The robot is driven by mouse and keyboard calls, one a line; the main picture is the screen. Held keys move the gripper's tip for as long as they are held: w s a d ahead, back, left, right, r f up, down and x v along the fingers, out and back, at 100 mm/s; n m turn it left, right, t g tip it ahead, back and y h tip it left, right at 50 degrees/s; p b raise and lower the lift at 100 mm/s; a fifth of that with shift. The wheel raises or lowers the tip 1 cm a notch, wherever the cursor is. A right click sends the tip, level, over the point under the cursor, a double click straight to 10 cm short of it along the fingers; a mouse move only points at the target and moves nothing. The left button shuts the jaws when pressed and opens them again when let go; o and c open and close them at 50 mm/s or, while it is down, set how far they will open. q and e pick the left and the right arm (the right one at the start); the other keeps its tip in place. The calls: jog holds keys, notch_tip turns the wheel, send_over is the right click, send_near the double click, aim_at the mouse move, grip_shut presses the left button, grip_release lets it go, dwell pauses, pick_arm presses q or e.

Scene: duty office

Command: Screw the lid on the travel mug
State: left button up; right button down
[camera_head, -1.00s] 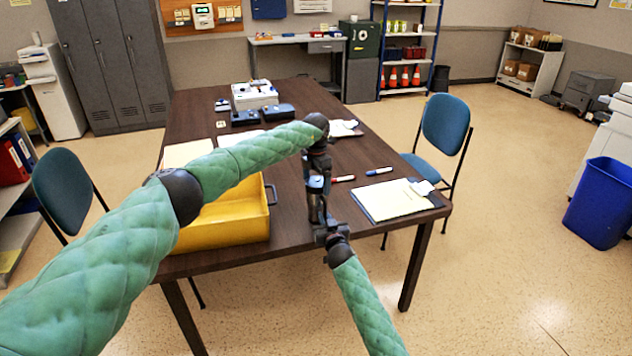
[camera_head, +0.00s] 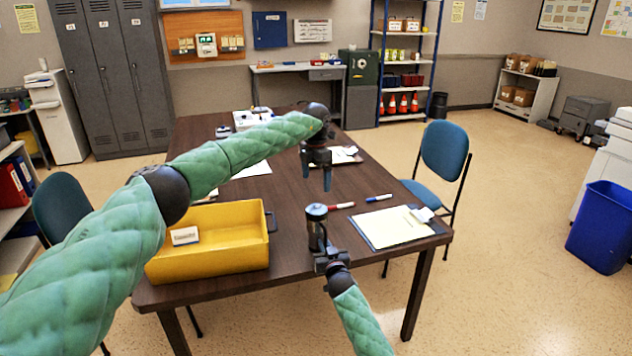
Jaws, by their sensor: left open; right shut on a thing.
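The travel mug (camera_head: 316,232) is a dark, upright cylinder near the table's front edge. Its top carries a blue-grey round piece that looks like the lid (camera_head: 316,210), seated on the mug; how tightly it sits I cannot tell. My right gripper (camera_head: 325,256) is shut on the mug low on its body, from the front. My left gripper (camera_head: 316,182) is open and empty, pointing down a short way above the mug, with a gap between its fingertips and the lid.
A yellow bin (camera_head: 215,262) holding a small white labelled box (camera_head: 185,236) stands left of the mug. Red (camera_head: 341,206) and blue (camera_head: 379,198) markers and a clipboard (camera_head: 395,228) lie to the right on the dark table (camera_head: 240,293). A blue chair (camera_head: 444,150) stands at the right.

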jog(key=c, duration=1.4)
grip_release()
jog(key=shift+b+v, duration=0.7)
jog(key=shift+v, duration=3.15)
